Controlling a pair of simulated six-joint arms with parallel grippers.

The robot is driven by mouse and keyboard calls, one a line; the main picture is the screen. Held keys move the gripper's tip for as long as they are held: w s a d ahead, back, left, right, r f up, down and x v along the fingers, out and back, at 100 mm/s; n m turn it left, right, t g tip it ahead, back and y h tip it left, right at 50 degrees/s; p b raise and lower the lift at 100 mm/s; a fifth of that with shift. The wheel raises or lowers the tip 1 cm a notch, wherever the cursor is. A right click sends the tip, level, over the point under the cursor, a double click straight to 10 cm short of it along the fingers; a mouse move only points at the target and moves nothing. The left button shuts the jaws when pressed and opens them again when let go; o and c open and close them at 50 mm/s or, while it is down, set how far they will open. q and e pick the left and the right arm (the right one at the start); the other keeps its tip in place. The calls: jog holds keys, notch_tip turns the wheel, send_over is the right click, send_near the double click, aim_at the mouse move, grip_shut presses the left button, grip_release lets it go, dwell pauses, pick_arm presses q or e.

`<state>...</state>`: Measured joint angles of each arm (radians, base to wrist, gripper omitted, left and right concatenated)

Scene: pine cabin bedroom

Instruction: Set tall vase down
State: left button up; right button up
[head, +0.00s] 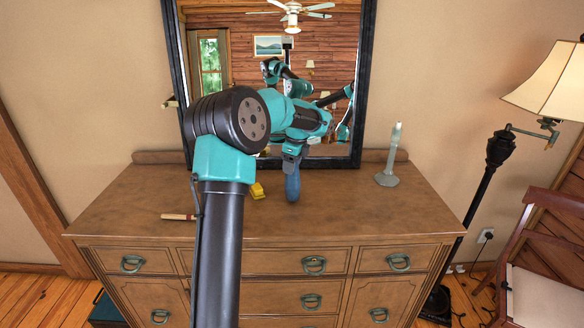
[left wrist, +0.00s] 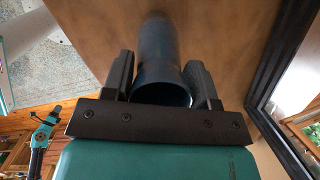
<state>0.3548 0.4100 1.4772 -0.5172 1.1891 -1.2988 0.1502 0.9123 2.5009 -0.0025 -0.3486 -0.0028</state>
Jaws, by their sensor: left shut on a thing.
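The tall vase (head: 293,187) is dark blue and upright over the middle of the dresser top (head: 340,210), in front of the mirror. Its lower end is at or very near the wood; I cannot tell whether it touches. My left gripper (head: 292,160) is shut on its upper part. In the left wrist view the vase (left wrist: 165,50) sits between the two dark fingers of the left gripper (left wrist: 162,82), its round open mouth facing the camera.
A yellow object (head: 257,190) lies just left of the vase. A wooden-handled item (head: 178,217) lies near the front left edge. A pale grey-green candlestick-like piece (head: 387,177) stands at the right. A dark-framed mirror (head: 364,60) rises behind. The front right dresser top is clear.

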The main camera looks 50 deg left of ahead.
pick_arm(q)
jog(key=shift+f, duration=0.7)
jog(key=o, duration=1.3)
notch_tip(320, 180, up, 12)
jog(key=d, duration=0.1)
jog(key=shift+w+d, duration=0.35)
